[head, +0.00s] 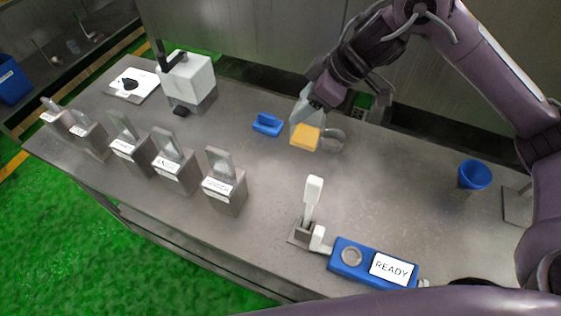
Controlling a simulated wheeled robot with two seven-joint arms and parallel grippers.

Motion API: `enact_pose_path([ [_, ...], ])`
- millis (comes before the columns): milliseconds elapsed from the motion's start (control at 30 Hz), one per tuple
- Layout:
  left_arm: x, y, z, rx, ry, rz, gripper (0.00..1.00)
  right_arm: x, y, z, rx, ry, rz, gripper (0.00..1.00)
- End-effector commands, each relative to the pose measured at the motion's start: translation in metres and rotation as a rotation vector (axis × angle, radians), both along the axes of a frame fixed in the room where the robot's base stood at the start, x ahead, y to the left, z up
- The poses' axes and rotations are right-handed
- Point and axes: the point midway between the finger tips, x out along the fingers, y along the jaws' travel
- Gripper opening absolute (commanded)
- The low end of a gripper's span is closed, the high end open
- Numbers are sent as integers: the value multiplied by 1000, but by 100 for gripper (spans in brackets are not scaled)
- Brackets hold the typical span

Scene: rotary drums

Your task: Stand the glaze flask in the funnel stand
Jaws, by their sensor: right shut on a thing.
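My right gripper (316,136) reaches in from the upper right and is shut over the far middle of the grey bench. An orange block-like part shows at its tip. A grey, see-through rounded thing, which looks like the glaze flask (335,142), sits at the right of the tip, partly hidden by it. I cannot tell whether its bottom touches the bench. A blue funnel-shaped cup, which looks like the funnel stand (474,174), stands on the bench at the right, well apart from the gripper. Its opening faces up. My left gripper is not in view.
Several labelled grey holders (224,190) line the bench's left front. A blue block (267,124) lies left of the gripper. A white box machine (188,82) stands at the far left. A blue device reading READY (345,262) and a white lever (312,200) are at the front.

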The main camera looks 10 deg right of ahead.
Motion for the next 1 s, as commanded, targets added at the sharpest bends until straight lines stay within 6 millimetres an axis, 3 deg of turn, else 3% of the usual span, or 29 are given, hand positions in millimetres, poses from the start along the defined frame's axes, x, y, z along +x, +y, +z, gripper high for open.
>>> enact_pose_path([
  [400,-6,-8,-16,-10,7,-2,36,-2,1,-90,5,10,-1,21],
  [600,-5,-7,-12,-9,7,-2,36,-2,-1,-134,0,8,-2,21],
  [1000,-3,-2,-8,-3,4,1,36,-1,0,-181,0,6,-1,21],
])
